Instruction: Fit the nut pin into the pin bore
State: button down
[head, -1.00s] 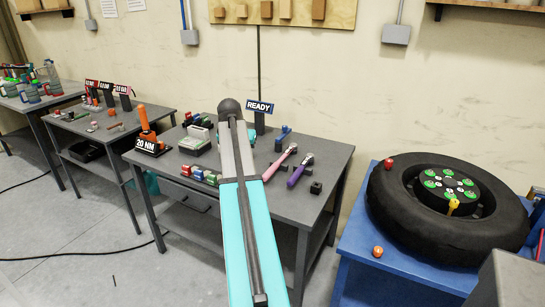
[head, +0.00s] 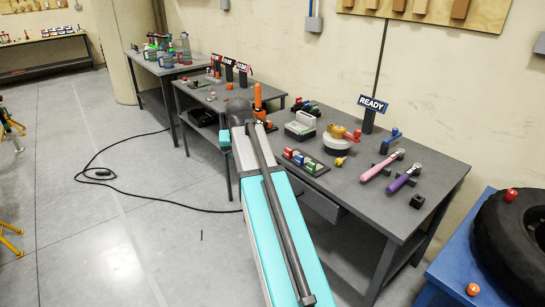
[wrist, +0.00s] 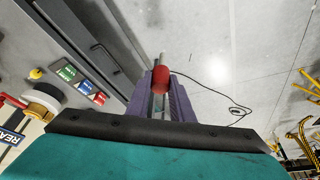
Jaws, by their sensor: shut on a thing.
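In the wrist view my gripper (wrist: 160,92) has purple fingers, shut on a red-headed piece (wrist: 161,76). A narrow silvery part shows between the fingers below the red head. I take this piece to be the nut pin, but its lower end is hidden. It is held above open floor, touching nothing else that I can see. In the head view my arm hides the gripper and the held piece. I cannot make out the pin bore in either current view.
The black tyre (head: 515,230) lies on a blue stand at right.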

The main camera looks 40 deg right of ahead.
jog(key=a+n+y, duration=0.2)
jog(key=a+n, duration=0.3)
jog(key=a, duration=1.9)
jog(key=shift+s+a+r+n+t, duration=0.15)
jog(key=shift+a+r+n+t, duration=0.15)
jog(key=shift+n, duration=0.1)
